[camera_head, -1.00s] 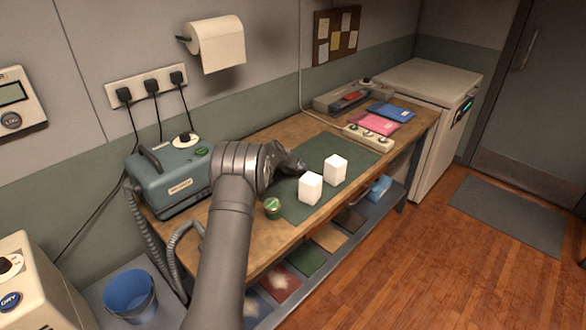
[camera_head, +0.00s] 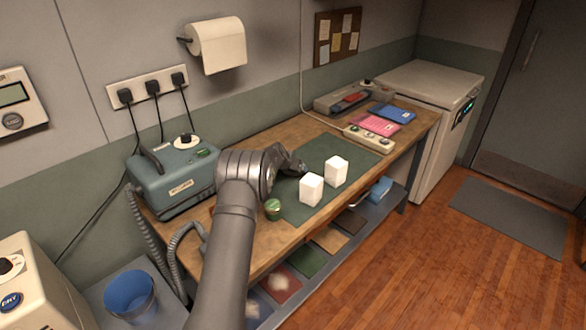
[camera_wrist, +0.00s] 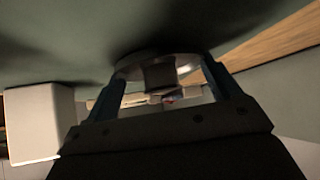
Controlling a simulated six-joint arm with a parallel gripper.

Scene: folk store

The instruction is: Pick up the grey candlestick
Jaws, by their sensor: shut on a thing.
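The grey candlestick (camera_wrist: 158,70) shows in the wrist view as a rounded grey disc with a short stem, between the two blue fingers of my gripper (camera_wrist: 165,82). My gripper is shut on it. The mat lies close by, and I cannot tell whether the candlestick still touches it. In the head view my gripper (camera_head: 297,168) is low over the green mat (camera_head: 318,150), and my arm hides the candlestick there.
Two white blocks (camera_head: 311,190) (camera_head: 336,171) stand on the mat right of my gripper; one white block (camera_wrist: 38,122) shows in the wrist view. A small green-topped jar (camera_head: 273,209) is near the front edge. A teal machine (camera_head: 172,178) stands at left.

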